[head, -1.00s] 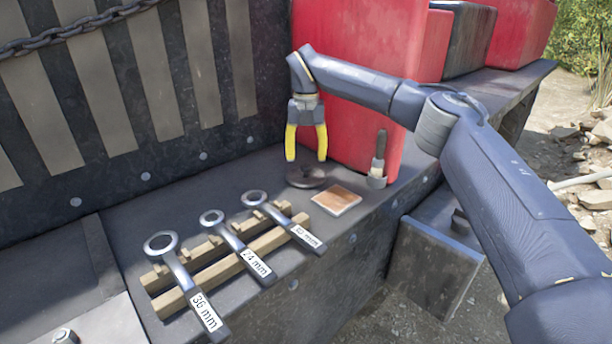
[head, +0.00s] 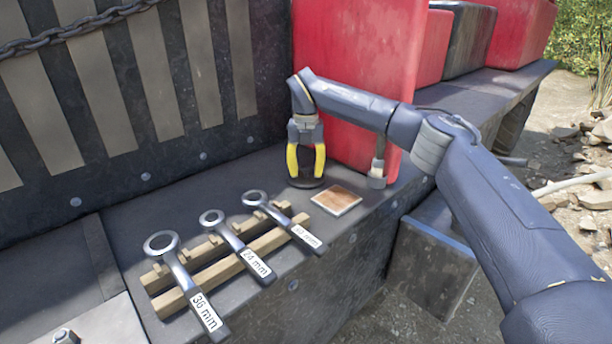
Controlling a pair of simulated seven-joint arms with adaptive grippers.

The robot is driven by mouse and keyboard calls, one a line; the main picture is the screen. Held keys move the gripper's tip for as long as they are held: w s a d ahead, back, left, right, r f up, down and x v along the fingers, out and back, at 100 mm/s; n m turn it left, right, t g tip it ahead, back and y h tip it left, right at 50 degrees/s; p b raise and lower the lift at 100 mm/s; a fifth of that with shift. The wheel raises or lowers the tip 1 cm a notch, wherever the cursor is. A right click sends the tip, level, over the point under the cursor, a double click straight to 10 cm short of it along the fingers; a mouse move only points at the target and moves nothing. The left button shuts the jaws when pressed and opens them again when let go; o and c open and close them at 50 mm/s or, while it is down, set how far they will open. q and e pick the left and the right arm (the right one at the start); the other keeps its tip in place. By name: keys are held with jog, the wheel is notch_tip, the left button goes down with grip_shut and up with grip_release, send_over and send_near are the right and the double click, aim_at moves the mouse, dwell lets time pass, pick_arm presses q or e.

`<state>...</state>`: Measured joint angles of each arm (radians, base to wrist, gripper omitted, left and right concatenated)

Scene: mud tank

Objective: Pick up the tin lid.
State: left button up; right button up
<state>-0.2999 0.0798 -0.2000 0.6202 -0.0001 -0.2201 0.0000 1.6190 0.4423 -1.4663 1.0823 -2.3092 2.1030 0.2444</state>
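A dark, round, low disc (head: 306,183), which I take to be the tin lid, lies on the grey ledge in front of the red container. My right gripper (head: 306,174) points straight down over it, its yellow-sided fingers apart at either side of the disc's middle. The fingertips are at or just above the disc; I cannot tell whether they touch it. The fingers hide part of the disc. My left gripper is out of view.
A square brown plate with a pale rim (head: 336,200) lies just right of the disc. A brush-like tool in a small holder (head: 377,172) stands by the red container (head: 345,70). Several labelled wrenches (head: 226,236) rest on wooden strips (head: 215,271). The ledge's front edge drops off.

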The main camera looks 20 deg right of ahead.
grip_shut()
jog(key=shift+r, duration=0.1)
dwell(0.3)
